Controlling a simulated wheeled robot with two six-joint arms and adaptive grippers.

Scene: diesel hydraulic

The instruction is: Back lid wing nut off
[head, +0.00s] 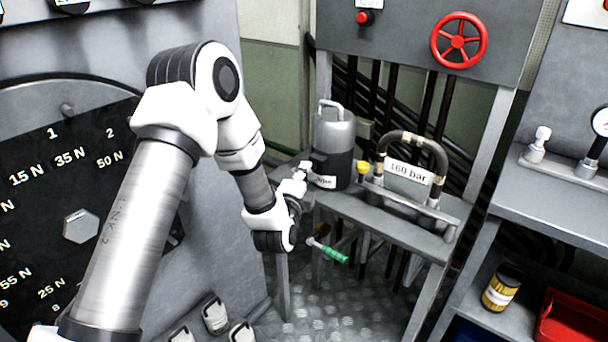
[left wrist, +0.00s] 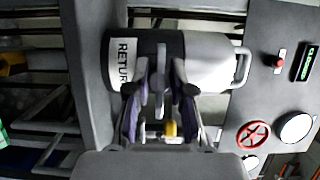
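My left gripper (head: 302,170) is in front of a dark canister (head: 334,150) with a grey top and handle, which stands on a small metal bench. In the left wrist view the canister (left wrist: 210,62) appears on its side, with its RETURN label partly hidden. There the fingers of my left gripper (left wrist: 162,80) are partly apart in front of it, and a grey narrow piece (left wrist: 160,72) shows between them. I cannot tell whether they touch it, or whether it is a wing nut. No lid wing nut can be clearly made out. My right gripper is not in view.
A red handwheel (head: 459,40) is above. A large torque dial (head: 60,185) is at left.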

